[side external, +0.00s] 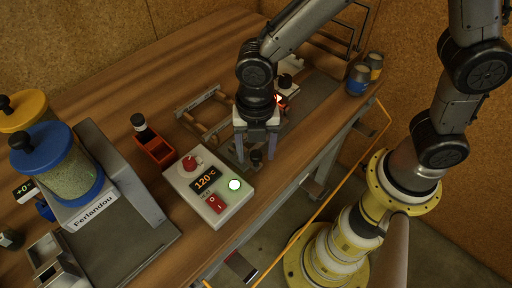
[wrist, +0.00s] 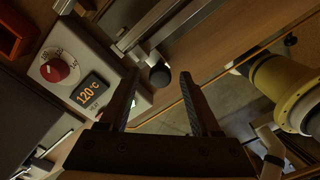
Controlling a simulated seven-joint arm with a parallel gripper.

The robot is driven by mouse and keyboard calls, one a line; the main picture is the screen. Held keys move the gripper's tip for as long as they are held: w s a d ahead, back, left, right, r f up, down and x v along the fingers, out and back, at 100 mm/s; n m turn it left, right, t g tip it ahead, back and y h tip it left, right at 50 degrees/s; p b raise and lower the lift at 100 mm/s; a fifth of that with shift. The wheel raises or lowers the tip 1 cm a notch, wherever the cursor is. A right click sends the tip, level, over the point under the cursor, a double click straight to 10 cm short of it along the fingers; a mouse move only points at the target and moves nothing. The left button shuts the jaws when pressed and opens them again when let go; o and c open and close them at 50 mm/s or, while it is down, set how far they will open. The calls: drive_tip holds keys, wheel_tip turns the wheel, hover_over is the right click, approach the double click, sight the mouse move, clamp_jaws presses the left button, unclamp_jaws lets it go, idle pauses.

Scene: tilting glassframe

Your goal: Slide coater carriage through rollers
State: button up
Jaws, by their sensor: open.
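My gripper (side external: 256,159) points down over the bench near its front edge. Its two fingers are apart, with nothing gripped. A small black round knob (side external: 256,155) stands low between the fingertips in the side view. In the wrist view the knob (wrist: 160,75) lies between the tips of my gripper (wrist: 158,76), at the end of pale metal rails (wrist: 152,30). Which part is the coater carriage, I cannot tell. A pale block with a black knob (side external: 286,81) sits behind my gripper, partly hidden. A frame with wooden rollers (side external: 203,130) is left of my gripper.
A white control box (side external: 207,187) reading 120 °C, with a red dial and lit green button, stands close at the left. An orange bin (side external: 156,149) with a bottle and a hopper machine (side external: 100,215) are farther left. Jars (side external: 359,77) stand at the right bench edge.

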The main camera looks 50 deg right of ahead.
clamp_jaws()
idle(0.3)
idle(1.1)
